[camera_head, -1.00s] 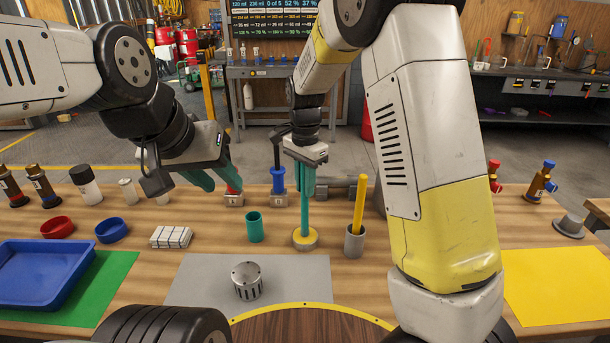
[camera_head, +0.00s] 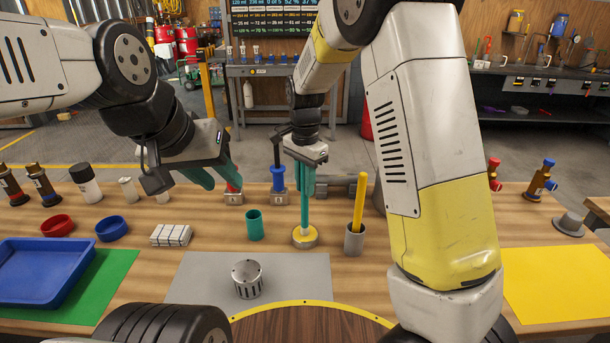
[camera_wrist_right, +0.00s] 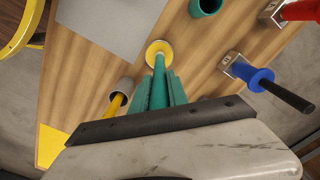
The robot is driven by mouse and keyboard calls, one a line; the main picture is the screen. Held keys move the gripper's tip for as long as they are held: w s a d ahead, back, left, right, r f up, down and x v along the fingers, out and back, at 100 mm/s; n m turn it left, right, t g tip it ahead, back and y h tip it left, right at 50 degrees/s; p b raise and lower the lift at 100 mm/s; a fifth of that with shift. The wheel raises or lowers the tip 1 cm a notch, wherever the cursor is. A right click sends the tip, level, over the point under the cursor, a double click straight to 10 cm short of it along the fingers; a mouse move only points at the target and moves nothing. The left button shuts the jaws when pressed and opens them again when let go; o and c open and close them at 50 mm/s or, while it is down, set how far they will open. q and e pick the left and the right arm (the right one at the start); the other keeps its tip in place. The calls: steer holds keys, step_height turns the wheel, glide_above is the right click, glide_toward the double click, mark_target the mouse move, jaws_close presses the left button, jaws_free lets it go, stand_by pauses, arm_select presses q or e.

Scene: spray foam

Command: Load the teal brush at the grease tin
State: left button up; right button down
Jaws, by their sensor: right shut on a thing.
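The teal brush (camera_head: 305,213) stands upright in my right gripper (camera_head: 307,186), which is shut on its shaft. Its lower end meets the yellow top of the round tin (camera_head: 297,241), which I take as the grease tin. The right wrist view shows the brush (camera_wrist_right: 159,72) between the teal fingers (camera_wrist_right: 159,92), with its end over the tin's yellow face (camera_wrist_right: 152,49). How deep the end sits is hidden. My left gripper (camera_head: 213,178) hangs over the back left of the table, its fingers apart and empty.
A grey cup (camera_head: 354,243) holding a yellow stick stands close right of the tin, and a teal cup (camera_head: 254,226) to its left. A blue-handled tool (camera_head: 278,178) stands behind. A slotted metal can (camera_head: 247,279) sits on the grey mat (camera_head: 300,278).

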stand_by(0.3)
steer(key=shift+r, duration=3.45)
